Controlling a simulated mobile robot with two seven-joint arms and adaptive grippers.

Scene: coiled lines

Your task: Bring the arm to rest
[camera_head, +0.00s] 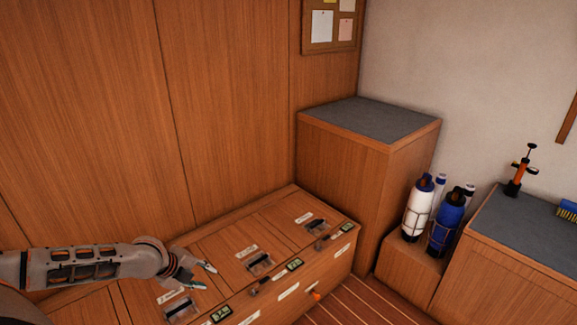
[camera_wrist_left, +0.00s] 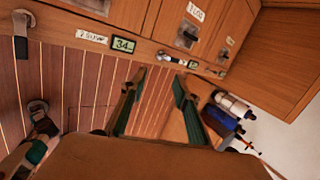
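My left arm comes in from the left in the head view. My left gripper (camera_head: 205,277) is above the lids of the low wooden locker bench (camera_head: 318,268), near its front edge. Its two fingers stand apart with nothing between them. In the left wrist view the gripper (camera_wrist_left: 156,98) also shows open, with bare plank floor (camera_wrist_left: 152,110) seen between the fingers. My right gripper does not show clearly in either view.
The bench has recessed latches (camera_head: 260,263), labels and small displays (camera_head: 294,264). A tall cabinet (camera_head: 340,160) stands at its far end. White (camera_head: 417,208) and blue (camera_head: 446,224) bottles stand at right, beside a grey-topped counter (camera_head: 520,235). Planked floor (camera_head: 355,304) is clear.

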